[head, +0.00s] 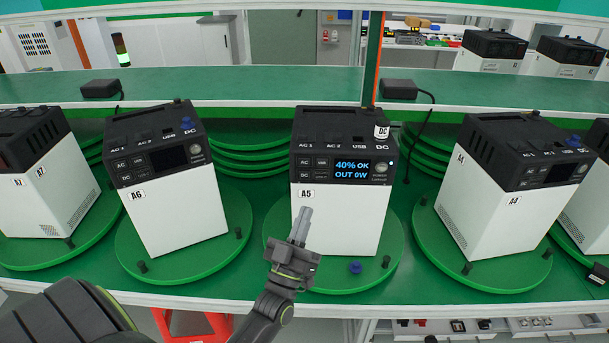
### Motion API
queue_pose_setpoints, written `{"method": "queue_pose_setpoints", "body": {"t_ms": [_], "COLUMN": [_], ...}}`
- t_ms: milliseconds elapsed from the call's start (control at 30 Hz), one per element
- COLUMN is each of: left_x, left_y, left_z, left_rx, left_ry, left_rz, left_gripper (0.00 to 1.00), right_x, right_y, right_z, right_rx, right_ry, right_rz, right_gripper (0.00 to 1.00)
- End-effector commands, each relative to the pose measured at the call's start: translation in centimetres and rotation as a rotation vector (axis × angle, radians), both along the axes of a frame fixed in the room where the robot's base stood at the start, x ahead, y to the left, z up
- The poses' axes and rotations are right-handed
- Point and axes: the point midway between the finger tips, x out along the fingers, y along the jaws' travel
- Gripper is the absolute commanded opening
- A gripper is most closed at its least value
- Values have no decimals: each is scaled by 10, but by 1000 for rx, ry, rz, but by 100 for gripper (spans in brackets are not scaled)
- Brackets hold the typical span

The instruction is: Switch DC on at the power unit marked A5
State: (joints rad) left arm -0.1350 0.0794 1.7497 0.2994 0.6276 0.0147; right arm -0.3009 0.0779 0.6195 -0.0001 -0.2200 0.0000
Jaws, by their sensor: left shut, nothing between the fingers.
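The power unit marked A5 (340,222) stands upright in the middle on a green turntable (280,222). Its black top panel has AC, USB and DC buttons at the left. The DC button (304,176) is the lower left one. The lit display (352,171) reads "40% OK, OUT 0W". My left gripper (302,214) is shut and empty, in front of the white face just below the A5 label (306,194), below the DC button. Whether it touches the face cannot be told. My right gripper is out of view.
Unit A6 (175,217) stands left and unit A4 (505,215) right, both with dark displays on their own turntables. A blue cap (355,268) lies on the A5 turntable, right of my gripper. A shelf (255,88) with black adapters runs behind.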

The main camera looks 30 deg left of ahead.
Motion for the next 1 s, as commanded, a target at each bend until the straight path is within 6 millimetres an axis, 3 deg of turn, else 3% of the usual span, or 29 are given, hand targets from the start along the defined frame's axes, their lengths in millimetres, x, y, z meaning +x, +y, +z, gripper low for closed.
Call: {"method": "queue_pose_setpoints", "body": {"t_ms": [200,667,1000], "left_x": [-4,-2,32], "left_y": [4,5,26], "left_z": [8,8,7], "left_rx": [-16,-17,-15], "left_ry": [-90,-98,-99], "left_rz": [21,22,20], "left_gripper": [0,0,0], "right_x": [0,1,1], "right_y": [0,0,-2], "right_z": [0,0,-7], "right_rx": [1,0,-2], "right_ry": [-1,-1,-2], "right_rz": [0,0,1], "right_gripper": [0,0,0]}}
